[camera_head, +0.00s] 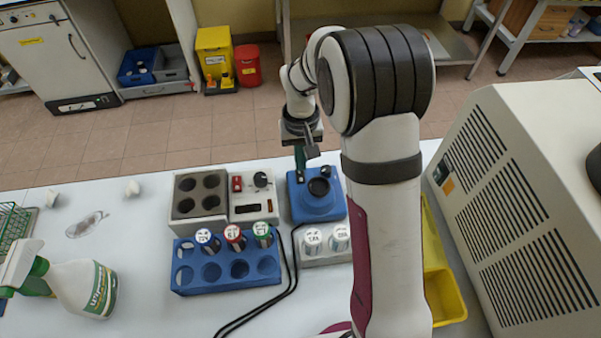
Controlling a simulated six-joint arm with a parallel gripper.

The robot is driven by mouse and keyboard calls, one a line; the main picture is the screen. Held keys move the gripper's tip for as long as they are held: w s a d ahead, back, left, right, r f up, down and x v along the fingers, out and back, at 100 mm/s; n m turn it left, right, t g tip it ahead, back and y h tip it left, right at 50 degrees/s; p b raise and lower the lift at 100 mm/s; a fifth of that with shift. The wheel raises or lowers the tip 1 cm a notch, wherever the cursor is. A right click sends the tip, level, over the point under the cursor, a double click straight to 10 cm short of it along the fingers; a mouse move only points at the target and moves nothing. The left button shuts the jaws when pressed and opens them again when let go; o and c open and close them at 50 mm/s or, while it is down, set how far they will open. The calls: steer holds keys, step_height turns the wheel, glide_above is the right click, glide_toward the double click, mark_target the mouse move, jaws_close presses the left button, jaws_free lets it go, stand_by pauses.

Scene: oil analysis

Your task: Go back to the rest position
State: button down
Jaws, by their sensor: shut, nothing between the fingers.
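My gripper (305,153) is at the end of my white arm, in the middle of the view, pointing down. It is shut, and I see nothing held in it. It appears just above or behind the blue device (306,208) with a dark round top. The gap between them is hard to judge from this angle. The fingers are small and partly blurred into the dark parts around them.
A blue rack (222,282) holds several capped tubes, and a white holder (319,259) carries two more. A heating block (199,200) stands behind the rack.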

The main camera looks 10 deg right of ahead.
step_height(320, 180, up, 2)
steer(key=shift+r, duration=0.25)
steer(key=s+r+m, duration=0.2)
steer(key=s+r, duration=0.6)
steer(key=s, duration=0.3)
steer(key=s+r+m+y, duration=0.1)
steer(key=s+m, duration=0.2)
steer(key=s, duration=1.4)
steer(key=shift+s+r+m+y, duration=0.15)
steer(key=shift+r+m+y, duration=0.15)
steer(key=shift+r+y, duration=0.1)
steer(key=shift+a, duration=0.1)
